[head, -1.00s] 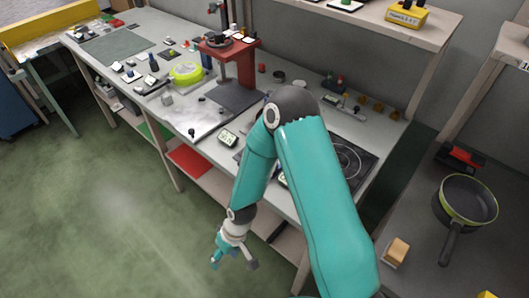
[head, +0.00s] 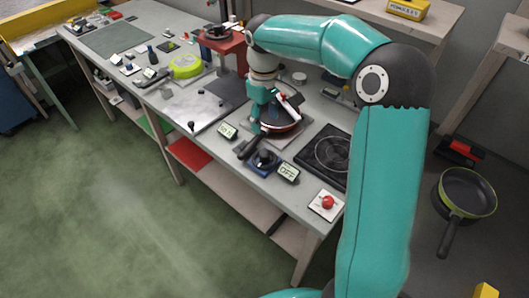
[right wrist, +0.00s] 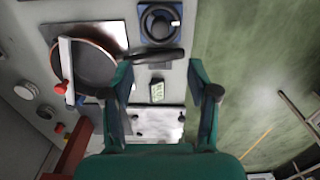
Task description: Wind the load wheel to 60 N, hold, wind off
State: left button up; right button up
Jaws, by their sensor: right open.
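A black round wheel on a blue base (head: 264,160) stands near the bench's front edge and shows at the top of the right wrist view (right wrist: 160,22). Another dark round part tops the red stand (head: 235,50). I cannot tell which is the load wheel. A small display (head: 228,131) stands left of the blue base; it also shows in the wrist view (right wrist: 157,91), its reading too small to read. My right gripper (right wrist: 160,80) is open and empty, fingers wide apart; in the head view it is above the bench by the pan. My left gripper is out of view.
A dark pan (right wrist: 88,65) lies with a white bar across it and its handle (right wrist: 150,57) close to my left-hand finger. A second display (head: 288,172), a red button (head: 327,203) and a black hob (head: 330,150) lie to the right. A steel plate (head: 190,108) lies left.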

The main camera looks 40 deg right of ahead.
aim_at(265, 153)
notch_tip(265, 153, down, 14)
jog(key=shift+p, duration=0.4)
grip_shut()
jog(key=shift+f+m+b, duration=0.15)
jog(key=shift+m+b, duration=0.15)
jog(key=shift+b, duration=0.2)
jog(key=shift+f+m+b, duration=0.1)
jog(key=shift+m+b, duration=0.9)
jog(key=shift+m, duration=0.1)
jog(key=shift+m+b, duration=0.5)
jog(key=shift+m, duration=0.4)
jog(key=shift+r, duration=0.25)
